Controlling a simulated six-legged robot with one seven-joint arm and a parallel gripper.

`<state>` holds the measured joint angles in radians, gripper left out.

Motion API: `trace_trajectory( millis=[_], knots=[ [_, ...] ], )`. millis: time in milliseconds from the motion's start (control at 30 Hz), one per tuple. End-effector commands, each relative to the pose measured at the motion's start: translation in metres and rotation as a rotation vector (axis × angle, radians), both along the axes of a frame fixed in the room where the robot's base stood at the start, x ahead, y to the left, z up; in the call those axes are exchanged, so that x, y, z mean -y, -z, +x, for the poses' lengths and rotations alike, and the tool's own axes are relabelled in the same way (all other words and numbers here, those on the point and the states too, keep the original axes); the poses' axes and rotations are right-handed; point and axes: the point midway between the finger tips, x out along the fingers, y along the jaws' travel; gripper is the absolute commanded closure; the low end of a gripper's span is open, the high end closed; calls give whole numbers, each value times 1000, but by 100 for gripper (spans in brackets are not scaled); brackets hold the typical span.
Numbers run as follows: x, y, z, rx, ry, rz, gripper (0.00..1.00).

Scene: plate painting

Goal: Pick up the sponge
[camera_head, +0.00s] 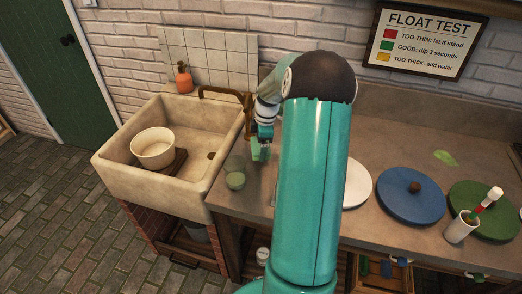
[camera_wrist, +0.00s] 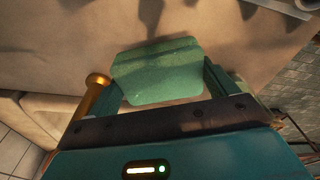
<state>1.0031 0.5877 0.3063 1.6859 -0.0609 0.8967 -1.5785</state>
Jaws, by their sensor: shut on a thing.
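The sponge is a light green block. In the wrist view the sponge (camera_wrist: 158,75) sits between the two fingers of my gripper (camera_wrist: 160,88), which is shut on it. In the head view my gripper (camera_head: 261,143) is beside the brass tap at the sink's right edge, with the sponge (camera_head: 260,153) small and pale green at its tip. The counter (camera_wrist: 225,30) lies below the sponge in the wrist view. I cannot tell whether the sponge still touches it.
The sink (camera_head: 140,182) with a white bowl (camera_head: 153,143) is left of my gripper. The brass tap (camera_head: 248,112) stands close by. A greenish glass (camera_head: 235,174) is on the counter near the gripper. Blue (camera_head: 405,205) and green (camera_head: 480,205) discs and a cup (camera_head: 459,230) stand right.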

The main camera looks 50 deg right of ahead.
Motion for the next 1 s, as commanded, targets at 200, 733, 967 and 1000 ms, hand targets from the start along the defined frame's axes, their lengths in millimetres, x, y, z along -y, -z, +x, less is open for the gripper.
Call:
trace_trajectory(
  millis=[200, 733, 967, 1000],
  knots=[
    [1, -48, 1, 2, 0, -3, 39],
    [-47, -86, -30, 0, 0, -1, 39],
    [-95, -85, -62, 0, -1, -2, 39],
    [-104, -85, -68, 0, 0, -3, 39]
  ],
)
